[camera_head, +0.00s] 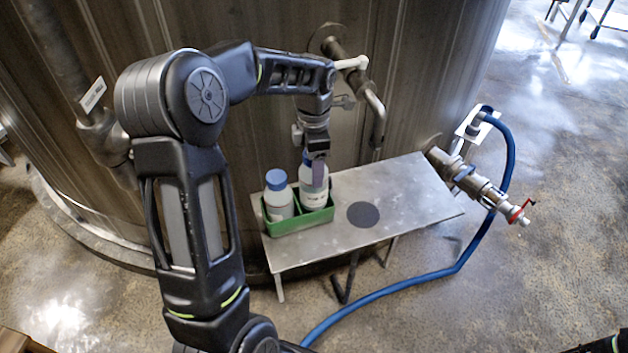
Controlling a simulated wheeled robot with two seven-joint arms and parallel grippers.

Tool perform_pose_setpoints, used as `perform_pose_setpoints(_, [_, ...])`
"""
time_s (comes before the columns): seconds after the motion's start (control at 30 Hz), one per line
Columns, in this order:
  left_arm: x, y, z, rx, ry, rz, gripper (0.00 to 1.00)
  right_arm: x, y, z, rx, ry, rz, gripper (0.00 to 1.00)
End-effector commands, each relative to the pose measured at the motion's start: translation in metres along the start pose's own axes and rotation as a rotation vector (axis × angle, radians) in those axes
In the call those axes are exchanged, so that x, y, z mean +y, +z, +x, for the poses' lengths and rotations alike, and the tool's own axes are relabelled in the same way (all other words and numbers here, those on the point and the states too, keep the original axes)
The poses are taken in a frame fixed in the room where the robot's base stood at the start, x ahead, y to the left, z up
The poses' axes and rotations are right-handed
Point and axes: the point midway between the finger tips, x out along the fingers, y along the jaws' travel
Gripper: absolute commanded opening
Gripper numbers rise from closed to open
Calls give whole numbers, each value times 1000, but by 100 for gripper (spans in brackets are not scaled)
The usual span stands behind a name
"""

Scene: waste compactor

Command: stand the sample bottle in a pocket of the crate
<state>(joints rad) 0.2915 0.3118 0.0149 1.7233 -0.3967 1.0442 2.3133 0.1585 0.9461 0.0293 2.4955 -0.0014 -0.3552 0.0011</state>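The green crate (286,228) stands on the left part of a metal table and shows two pockets. A white bottle with a blue cap (279,202) stands upright in its left pocket. The sample bottle (314,200), also white with a blue cap, is upright at the right pocket, its lower end behind the crate's front wall. I cannot tell whether it touches the pocket floor. My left gripper (318,172) reaches down from above, with one finger against the upper part of this bottle. The other finger is hidden. My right gripper is out of view.
The metal table (415,190) is mostly clear right of the crate, with a dark round disc (363,214) on it. A large steel tank (420,70) with pipes rises behind. A valve (485,188) and blue hose (450,270) are at the right.

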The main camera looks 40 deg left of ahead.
Motion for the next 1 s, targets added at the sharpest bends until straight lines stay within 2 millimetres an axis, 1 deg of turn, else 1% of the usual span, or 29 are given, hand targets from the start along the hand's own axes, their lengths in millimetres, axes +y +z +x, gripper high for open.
perform_pose_setpoints(0.1, [1, 1, 7, -1, 3, 1, 0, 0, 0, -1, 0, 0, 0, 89])
perform_pose_setpoints(0.33, [1, 1, 7, -2, 3, 1, 0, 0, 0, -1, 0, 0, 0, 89])
perform_pose_setpoints(0.43, [1, 1, 11, -1, 2, 1, 0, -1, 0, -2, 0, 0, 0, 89])
perform_pose_setpoints(0.6, [0, 0, 33, 0, -1, -1, 0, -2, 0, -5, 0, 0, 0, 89])
perform_pose_setpoints(0.7, [0, 0, 43, -1, 1, 0, 0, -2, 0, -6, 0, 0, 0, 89])
perform_pose_setpoints(1.0, [1, 1, 45, -2, 3, 1, 0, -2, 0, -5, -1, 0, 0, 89])
